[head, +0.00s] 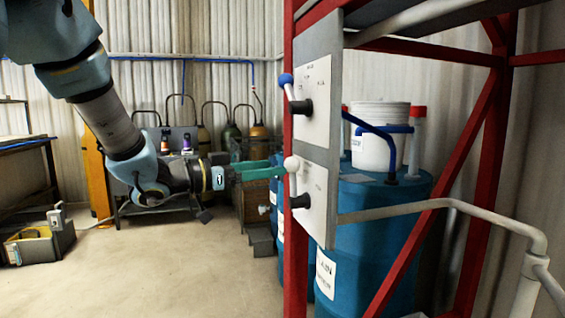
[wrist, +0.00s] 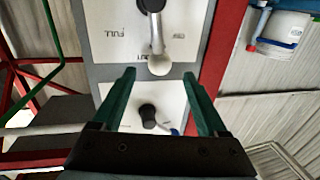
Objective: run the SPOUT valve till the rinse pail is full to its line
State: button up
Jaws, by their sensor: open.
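The valve panel (head: 318,130) carries two levers. The upper lever has a blue knob (head: 286,79); the lower has a white knob (head: 291,163) and points up from its black hub (head: 302,201). My gripper (head: 280,168) is open and empty, its green fingertips close to the white knob. In the wrist view, which is upside down, the white knob (wrist: 159,66) lies between and just beyond the fingertips (wrist: 158,76); contact cannot be told. A plate name is partly hidden.
A red steel frame (head: 295,240) holds the panel. A pale pipe (head: 400,210) crosses in front of the blue drums (head: 355,250). Gas cylinders (head: 232,138) stand behind, near the back wall. The floor (head: 170,265) at the left is mostly clear.

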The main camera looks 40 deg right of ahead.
jog(key=shift+s+d+p, duration=0.2)
jog(key=shift+s+d, duration=0.05)
jog(key=shift+d, duration=0.85)
jog(key=shift+s+d+p, duration=0.2)
jog(key=shift+d, duration=0.85)
grip_shut()
